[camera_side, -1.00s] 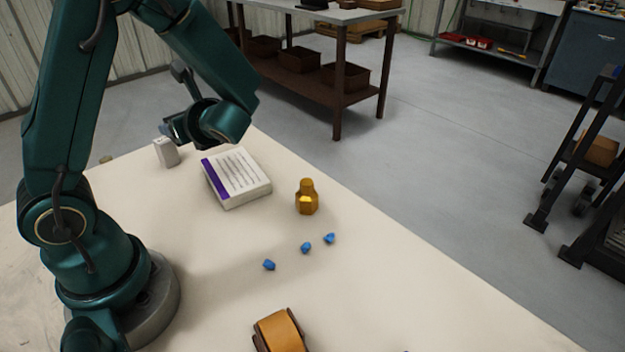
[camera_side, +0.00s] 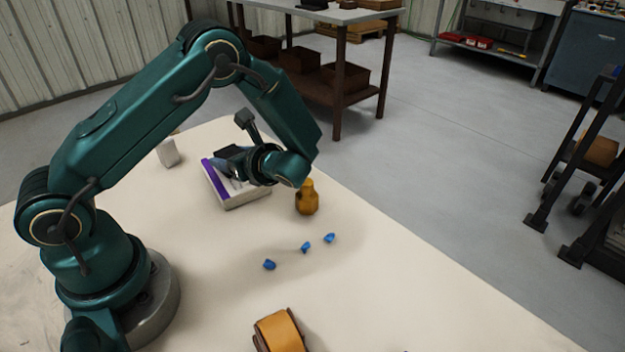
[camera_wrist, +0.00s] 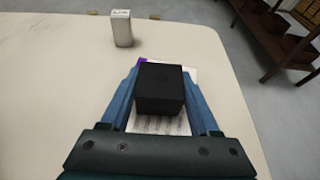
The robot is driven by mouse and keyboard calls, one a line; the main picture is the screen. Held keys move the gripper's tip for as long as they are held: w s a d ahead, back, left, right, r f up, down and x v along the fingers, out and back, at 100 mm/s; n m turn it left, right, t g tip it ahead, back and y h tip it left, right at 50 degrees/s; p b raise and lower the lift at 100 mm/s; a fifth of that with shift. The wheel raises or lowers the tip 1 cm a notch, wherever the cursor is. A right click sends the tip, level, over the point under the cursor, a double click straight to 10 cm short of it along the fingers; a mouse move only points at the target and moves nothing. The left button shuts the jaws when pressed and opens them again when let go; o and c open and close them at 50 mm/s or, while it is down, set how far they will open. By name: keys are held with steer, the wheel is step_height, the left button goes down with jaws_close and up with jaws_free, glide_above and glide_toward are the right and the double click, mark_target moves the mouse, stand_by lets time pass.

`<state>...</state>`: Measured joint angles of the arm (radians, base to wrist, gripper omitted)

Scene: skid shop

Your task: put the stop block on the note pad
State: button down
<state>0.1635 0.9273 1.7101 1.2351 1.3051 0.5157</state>
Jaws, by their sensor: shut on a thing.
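My gripper (camera_wrist: 161,103) is shut on a black block, the stop block (camera_wrist: 160,90), with its blue fingers on either side of it. The note pad (camera_side: 222,187), white with lined print and a purple edge strip, lies on the table. In the side view my gripper (camera_side: 228,164) is over the note pad and hides much of it. In the wrist view the pad (camera_wrist: 158,125) shows behind and below the block. I cannot tell whether the block touches the pad.
A small white box (camera_side: 168,152) stands left of the pad. A brass fitting (camera_side: 307,198) stands just right of it. Several blue pieces (camera_side: 305,247) and an orange tape roll (camera_side: 280,331) lie nearer the front. The table's (camera_side: 400,290) right front is mostly clear.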

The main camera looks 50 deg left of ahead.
steer(key=shift+f, duration=0.1)
steer(key=shift+c, duration=0.6)
jaws_free()
